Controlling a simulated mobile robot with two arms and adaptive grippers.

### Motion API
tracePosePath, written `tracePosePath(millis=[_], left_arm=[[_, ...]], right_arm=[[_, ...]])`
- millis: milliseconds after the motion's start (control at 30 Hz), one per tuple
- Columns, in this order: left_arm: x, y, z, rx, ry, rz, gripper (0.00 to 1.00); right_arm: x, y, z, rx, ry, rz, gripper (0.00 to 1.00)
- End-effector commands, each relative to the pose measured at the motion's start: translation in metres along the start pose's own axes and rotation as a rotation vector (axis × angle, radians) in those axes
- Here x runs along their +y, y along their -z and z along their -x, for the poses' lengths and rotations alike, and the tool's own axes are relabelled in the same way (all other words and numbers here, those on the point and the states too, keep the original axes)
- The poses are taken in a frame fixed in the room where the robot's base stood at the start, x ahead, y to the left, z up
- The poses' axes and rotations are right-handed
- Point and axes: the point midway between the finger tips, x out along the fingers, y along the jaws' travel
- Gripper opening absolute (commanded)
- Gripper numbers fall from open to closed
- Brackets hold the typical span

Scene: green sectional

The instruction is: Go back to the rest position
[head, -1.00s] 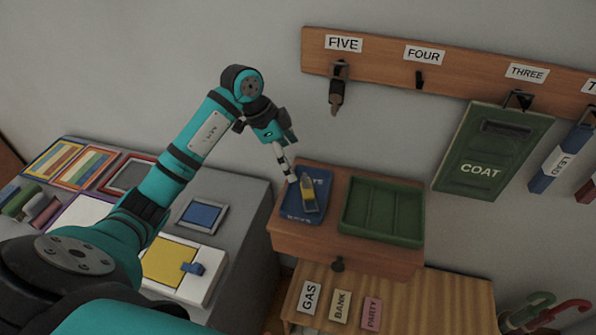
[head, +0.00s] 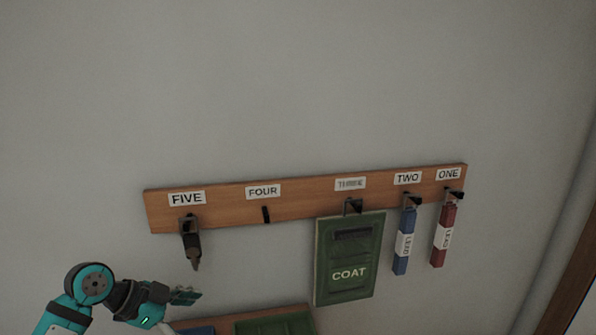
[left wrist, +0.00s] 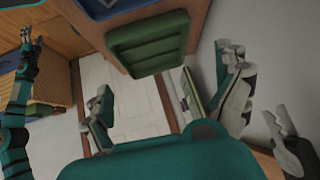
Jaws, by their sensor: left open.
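My left gripper (head: 185,297) is at the lower left of the head view, in front of the wall and below the rack. In the left wrist view its two fingers (left wrist: 168,98) are spread wide with nothing between them. A teal arm of mine stands at the left edge of the left wrist view, with a small gripper (left wrist: 30,36) at its top. It looks like my right one, but it is too small to show whether it is open. The right gripper is not in the head view.
A wooden rack (head: 310,205) on the wall holds a dark tool (head: 191,245), a green COAT panel (head: 349,260), a blue bar (head: 404,240) and a red bar (head: 446,235). Hook FOUR is empty. A green tray (head: 275,324) shows at the bottom edge. The wall above is clear.

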Motion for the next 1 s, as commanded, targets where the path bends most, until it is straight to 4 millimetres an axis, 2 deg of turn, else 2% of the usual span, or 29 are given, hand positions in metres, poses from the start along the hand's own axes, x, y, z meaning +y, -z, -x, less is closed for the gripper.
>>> tracePosePath(millis=[33,100,233,333,400,467,567,667,767,867,1000], left_arm=[[0.012,0.023,-0.012,0.123,0.004,-0.066,1.0],[0.023,0.056,-0.019,0.301,0.039,-0.146,1.0],[0.038,0.109,-0.013,0.605,0.163,-0.231,1.0],[0.041,0.137,0.004,0.802,0.304,-0.235,1.0],[0.039,0.148,0.02,0.91,0.422,-0.207,1.0],[0.034,0.151,0.034,0.98,0.531,-0.162,1.0],[0.024,0.143,0.054,1.042,0.72,-0.055,1.0],[0.013,0.119,0.068,1.031,0.9,0.089,1.0],[0.006,0.082,0.071,0.944,1.052,0.255,1.0],[0.008,0.037,0.064,0.791,1.155,0.429,1.0],[0.034,-0.031,0.038,0.492,1.191,0.654,1.0]], right_arm=[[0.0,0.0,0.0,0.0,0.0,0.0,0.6],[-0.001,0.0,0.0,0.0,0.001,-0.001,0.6],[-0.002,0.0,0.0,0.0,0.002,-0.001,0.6],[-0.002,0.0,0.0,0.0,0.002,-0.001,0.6],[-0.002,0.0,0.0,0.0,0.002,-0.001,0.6],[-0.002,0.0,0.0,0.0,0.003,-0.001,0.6],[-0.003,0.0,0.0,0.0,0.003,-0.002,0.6],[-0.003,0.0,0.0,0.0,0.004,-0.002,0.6],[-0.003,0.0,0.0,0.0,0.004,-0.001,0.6],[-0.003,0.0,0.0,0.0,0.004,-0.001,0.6],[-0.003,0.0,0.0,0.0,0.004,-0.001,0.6]])
